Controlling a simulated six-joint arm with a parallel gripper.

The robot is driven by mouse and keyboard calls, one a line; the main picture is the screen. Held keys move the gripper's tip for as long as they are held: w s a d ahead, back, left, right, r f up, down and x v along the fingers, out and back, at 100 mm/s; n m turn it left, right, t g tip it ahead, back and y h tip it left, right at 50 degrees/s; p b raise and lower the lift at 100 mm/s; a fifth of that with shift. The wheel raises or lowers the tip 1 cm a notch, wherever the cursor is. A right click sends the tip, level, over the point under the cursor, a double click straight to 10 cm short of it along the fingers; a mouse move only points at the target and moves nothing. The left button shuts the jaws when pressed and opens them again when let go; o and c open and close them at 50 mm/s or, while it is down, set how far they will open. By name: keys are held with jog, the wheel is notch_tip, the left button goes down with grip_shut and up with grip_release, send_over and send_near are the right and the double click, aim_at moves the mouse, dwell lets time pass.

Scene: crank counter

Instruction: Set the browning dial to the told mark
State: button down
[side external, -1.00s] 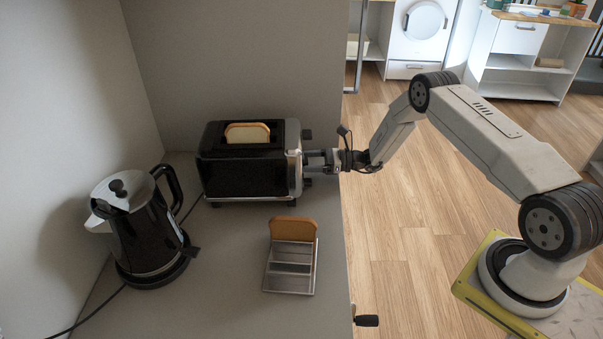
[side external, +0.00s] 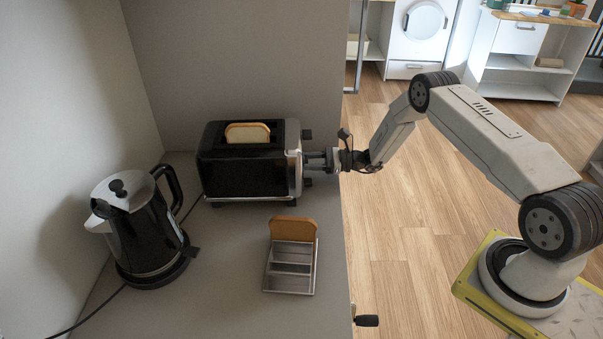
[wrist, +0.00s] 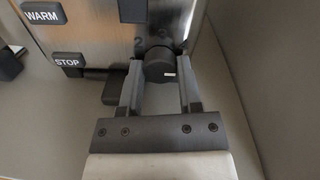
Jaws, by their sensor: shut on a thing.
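The black toaster (side external: 240,175) stands at the back of the counter, with a bread slice (side external: 247,132) in its top. Its browning dial (wrist: 159,66) is a dark round knob on the metal end panel, with a small white line on it. My gripper (wrist: 160,75) is shut on the dial, one finger on each side. In the side view my gripper (side external: 307,161) reaches the toaster's right end, and the dial is hidden there.
WARM (wrist: 43,15) and STOP (wrist: 68,60) buttons sit left of the dial. A dark lever (wrist: 132,10) is above it. A kettle (side external: 145,235) stands at the left. A metal rack (side external: 290,268) with a bread slice (side external: 293,228) is in front of the toaster.

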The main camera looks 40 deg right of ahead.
jog(key=n, duration=0.9)
jog(key=shift+n, duration=0.4)
jog(key=n, duration=0.9)
jog(key=shift+n, duration=0.4)
jog(key=shift+c, duration=1.4)
grip_release()
